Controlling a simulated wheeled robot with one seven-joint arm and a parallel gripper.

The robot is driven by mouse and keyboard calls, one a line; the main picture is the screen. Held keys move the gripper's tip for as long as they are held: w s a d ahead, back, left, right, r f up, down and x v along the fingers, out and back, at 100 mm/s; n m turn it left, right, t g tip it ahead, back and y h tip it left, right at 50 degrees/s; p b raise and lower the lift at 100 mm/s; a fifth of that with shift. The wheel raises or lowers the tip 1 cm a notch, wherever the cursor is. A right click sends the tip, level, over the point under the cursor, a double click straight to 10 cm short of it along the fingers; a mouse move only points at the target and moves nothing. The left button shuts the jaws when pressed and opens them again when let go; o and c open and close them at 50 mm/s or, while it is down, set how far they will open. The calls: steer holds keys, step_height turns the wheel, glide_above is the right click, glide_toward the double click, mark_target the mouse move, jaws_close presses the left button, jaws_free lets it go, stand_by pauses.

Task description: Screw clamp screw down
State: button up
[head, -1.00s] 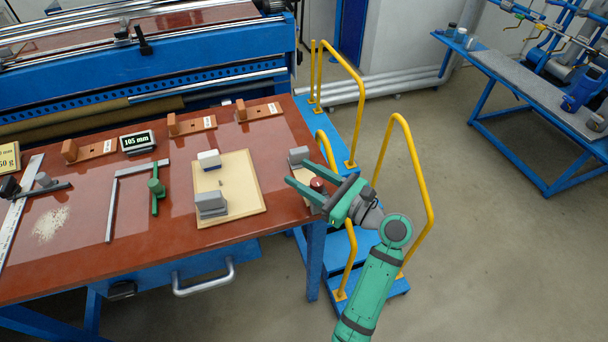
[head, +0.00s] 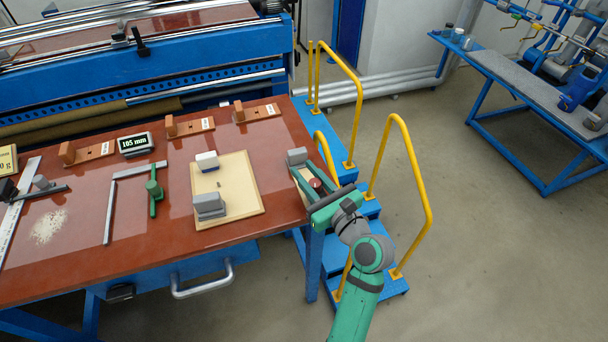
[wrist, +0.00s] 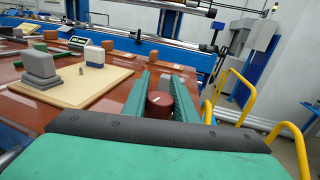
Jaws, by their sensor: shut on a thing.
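The clamp screw shows as a dark red round knob (head: 316,183) with a small pale mark on top, near the right edge of the red-brown table. In the wrist view the knob (wrist: 160,104) stands upright between my two green fingers. My gripper (head: 315,178) is shut on this knob, one finger along each side. A small pale board (head: 305,175) lies under the knob, with a grey block (head: 297,156) at its far end. My fingers hide part of the board, and the screw's lower end cannot be seen.
A beige board (head: 240,190) with a grey block (head: 209,205) and a white block (head: 207,161) lies left of my gripper. A metal square (head: 110,205) lies further left. Yellow handrails (head: 408,150) and blue steps (head: 365,235) stand close to the table's right edge.

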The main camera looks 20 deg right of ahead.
mark_target(315, 189)
steer(key=shift+w+d+m+h, duration=0.1)
steer(key=shift+d+m+h, duration=0.15)
steer(key=shift+m+h, duration=0.85)
steer(key=shift+s+d+m+h, duration=0.1)
steer(key=shift+d+m+h, duration=0.3)
steer(key=shift+h, duration=1.1)
steer(key=shift+w+d+m+h, duration=0.1)
steer(key=shift+m+h, duration=0.9)
steer(key=shift+h, duration=0.3)
steer(key=shift+d+h, duration=0.1)
steer(key=shift+h, duration=0.2)
steer(key=o, duration=1)
steer(key=shift+o, duration=0.2)
steer(key=v, duration=1)
steer(key=shift+s+f, duration=0.1)
steer(key=shift+s, duration=0.3)
